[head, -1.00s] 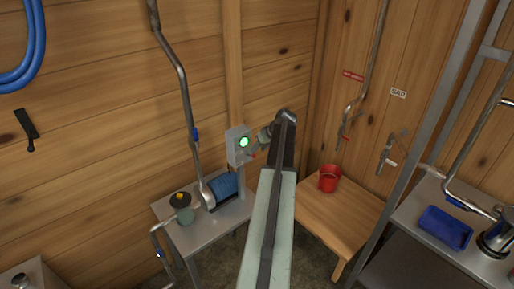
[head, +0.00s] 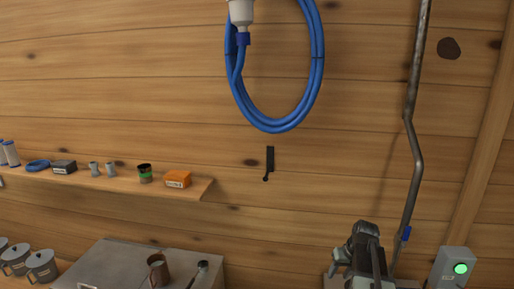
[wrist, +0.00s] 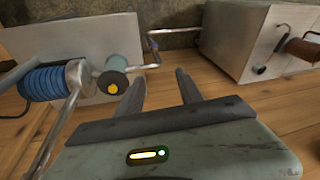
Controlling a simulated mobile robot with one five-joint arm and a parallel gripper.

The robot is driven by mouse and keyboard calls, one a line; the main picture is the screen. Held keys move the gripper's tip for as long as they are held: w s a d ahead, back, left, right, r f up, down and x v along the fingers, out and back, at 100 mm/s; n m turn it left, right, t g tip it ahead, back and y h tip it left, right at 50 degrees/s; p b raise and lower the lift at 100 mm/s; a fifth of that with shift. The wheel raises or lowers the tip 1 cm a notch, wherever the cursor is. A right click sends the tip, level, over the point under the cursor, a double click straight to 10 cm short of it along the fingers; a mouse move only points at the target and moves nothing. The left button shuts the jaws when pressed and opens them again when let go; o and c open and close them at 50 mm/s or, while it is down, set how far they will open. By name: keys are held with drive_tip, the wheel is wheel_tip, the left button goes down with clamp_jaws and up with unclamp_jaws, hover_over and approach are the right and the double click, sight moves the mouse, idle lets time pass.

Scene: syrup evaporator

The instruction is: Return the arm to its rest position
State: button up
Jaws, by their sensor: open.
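My gripper shows in the wrist view (wrist: 160,90) with its two dark fingers apart and nothing between them. In the head view a dark part of my arm rises at the bottom, right of centre; the fingertips cannot be made out there. In the wrist view a pump with a blue ribbed body (wrist: 45,83) and a yellow-centred round knob (wrist: 113,84) lie to the left of the fingers, apart from them.
A control box with a lit green button (head: 460,268) is at the lower right. A metal pipe (head: 415,150) runs down the wall. A blue hose coil (head: 318,60) hangs above. A shelf (head: 205,190) holds small items. A steel box (wrist: 262,45) stands at right in the wrist view.

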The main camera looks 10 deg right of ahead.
drive_tip(key=s+a+n+g+h, duration=0.1)
drive_tip(key=s+a, duration=0.1)
drive_tip(key=a, duration=1.3)
drive_tip(key=s+a+n+g, duration=0.1)
drive_tip(key=s+a+n, duration=0.15)
drive_tip(key=a, duration=1.25)
wheel_tip(320, 180, down, 13)
drive_tip(key=s+d+m+b, duration=0.1)
drive_tip(key=s+b, duration=0.1)
drive_tip(key=b, duration=1)
drive_tip(key=shift+f+g, duration=0.15)
drive_tip(key=shift+g, duration=0.25)
drive_tip(key=shift+d, duration=0.1)
drive_tip(key=shift+c, duration=0.8)
